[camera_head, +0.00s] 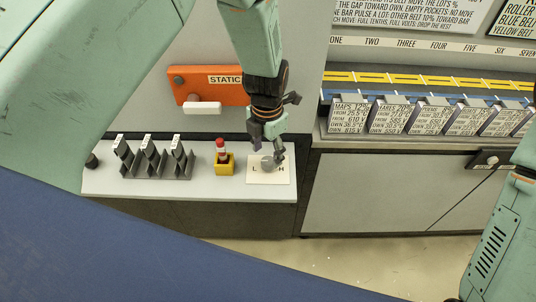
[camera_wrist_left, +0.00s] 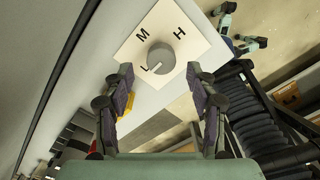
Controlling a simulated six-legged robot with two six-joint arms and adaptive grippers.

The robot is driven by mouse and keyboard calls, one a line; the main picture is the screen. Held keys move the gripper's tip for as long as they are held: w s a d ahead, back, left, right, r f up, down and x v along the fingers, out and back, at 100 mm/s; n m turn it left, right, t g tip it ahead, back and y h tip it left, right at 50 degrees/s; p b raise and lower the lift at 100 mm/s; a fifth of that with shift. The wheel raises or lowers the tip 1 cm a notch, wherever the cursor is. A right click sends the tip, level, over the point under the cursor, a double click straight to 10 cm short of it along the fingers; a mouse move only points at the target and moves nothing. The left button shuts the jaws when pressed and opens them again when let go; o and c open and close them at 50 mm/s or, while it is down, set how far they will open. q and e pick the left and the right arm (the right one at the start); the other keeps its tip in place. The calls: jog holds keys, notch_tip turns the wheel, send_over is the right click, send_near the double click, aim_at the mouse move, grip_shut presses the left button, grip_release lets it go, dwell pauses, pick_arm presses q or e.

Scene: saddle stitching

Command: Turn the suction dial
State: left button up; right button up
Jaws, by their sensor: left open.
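The suction dial is a grey round knob (camera_head: 267,163) on a white square plate (camera_head: 284,178) at the right end of the light shelf. In the left wrist view the knob (camera_wrist_left: 161,58) stands in the upper middle, with the letters L, M and H around it on the plate (camera_wrist_left: 197,42). A pale mark on the knob lies near the L. My left gripper (camera_head: 267,146) points down just over the dial. In the wrist view its fingers (camera_wrist_left: 160,73) are apart and empty, one to each side below the knob.
An orange STATIC panel (camera_head: 212,87) hangs behind. Labelled bins (camera_head: 390,116) line the bench at right. My blue body covers the lower left.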

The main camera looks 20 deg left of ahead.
aim_at(268, 161)
pick_arm(q)
jog(key=f, duration=0.3)
jog(key=shift+d, duration=0.2)
jog(key=shift+f, duration=0.15)
jog(key=shift+a, duration=0.15)
jog(key=c, duration=1.1)
jog(key=shift+c, duration=0.2)
